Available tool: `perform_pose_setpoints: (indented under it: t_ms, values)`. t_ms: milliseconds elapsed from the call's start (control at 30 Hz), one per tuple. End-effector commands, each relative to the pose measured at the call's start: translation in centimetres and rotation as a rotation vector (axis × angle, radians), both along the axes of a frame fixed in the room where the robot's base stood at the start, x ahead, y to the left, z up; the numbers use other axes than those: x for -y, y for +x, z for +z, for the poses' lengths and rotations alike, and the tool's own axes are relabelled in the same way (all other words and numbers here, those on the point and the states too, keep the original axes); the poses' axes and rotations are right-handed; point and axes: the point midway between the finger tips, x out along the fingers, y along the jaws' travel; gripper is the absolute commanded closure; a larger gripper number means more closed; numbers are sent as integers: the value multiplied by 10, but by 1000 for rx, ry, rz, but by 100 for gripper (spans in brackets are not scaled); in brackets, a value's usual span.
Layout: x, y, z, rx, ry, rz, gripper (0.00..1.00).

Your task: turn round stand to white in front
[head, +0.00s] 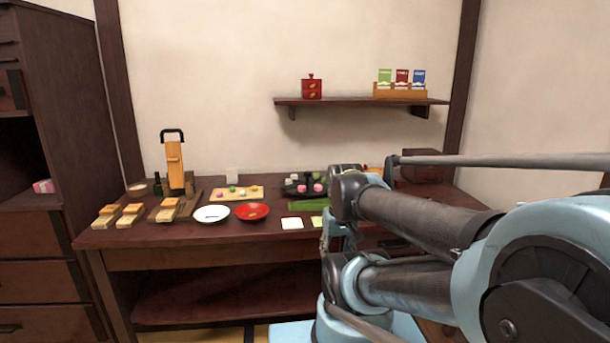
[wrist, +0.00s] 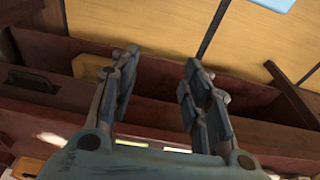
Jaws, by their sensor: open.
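The round stand (head: 290,191) is dark and low and stands towards the back of the table. It bears small sweets: a white one (head: 291,178) at the left, pink ones (head: 317,187) towards the front right and a green one (head: 318,175) behind. My arm partly covers the area right of the stand. My gripper (wrist: 158,75) is open and empty in the wrist view, over dark wood with tatami beyond. The stand is not recognisable in that view. In the head view my arm reaches in from the right, and its fingers cannot be made out clearly.
On the table (head: 180,238) stand a white plate (head: 211,214), a red plate (head: 252,211), a wooden tray of sweets (head: 237,193), a green mat (head: 305,206) and an upright wooden tool (head: 174,165). A wall shelf (head: 355,102) hangs above. A dark cabinet (head: 60,120) stands left.

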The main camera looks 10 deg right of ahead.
Motion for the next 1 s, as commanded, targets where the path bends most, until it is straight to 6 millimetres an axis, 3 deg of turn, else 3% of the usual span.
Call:
perform_pose_setpoints:
  t_ms: [67,267,600,1000]
  values:
    - [0,-4,6,5,-2,-6,49]
    - [2,30,42,8,-12,-71,49]
    - [4,127,121,28,-37,-243,49]
    - [-5,258,185,70,-60,-443,49]
